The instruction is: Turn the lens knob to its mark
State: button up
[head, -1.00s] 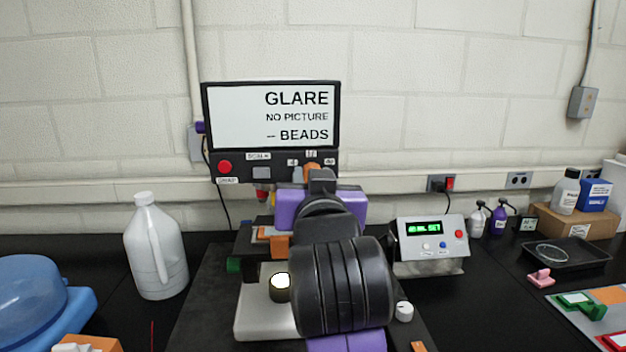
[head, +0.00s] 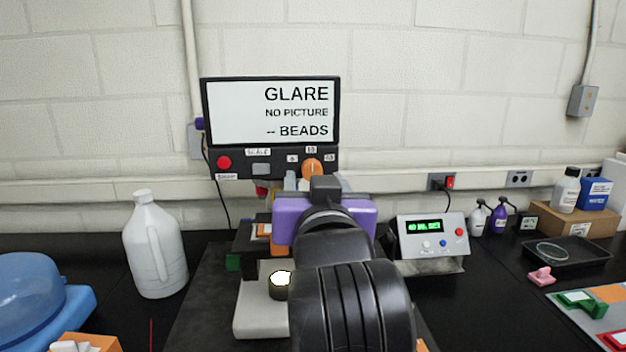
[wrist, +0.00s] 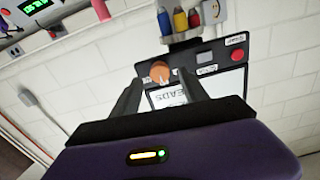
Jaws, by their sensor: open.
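The orange knob (head: 312,168), which I take as the lens knob, sits on the dark panel under the screen, with small number labels around it. In the wrist view the knob (wrist: 160,71) shows with a pale pointer, just beyond my gripper (wrist: 158,78). The two dark fingers are apart, on either side of it in the picture, with nothing held. I cannot tell the remaining gap. The number labels are too small to read surely.
The screen (head: 270,112) reads "GLARE, NO PICTURE, -- BEADS". A red button (head: 224,163) and grey switch (head: 262,169) share the panel. A control box (head: 432,238) stands right, a white jug (head: 155,248) left.

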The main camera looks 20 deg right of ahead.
jog(key=shift+v, duration=1.85)
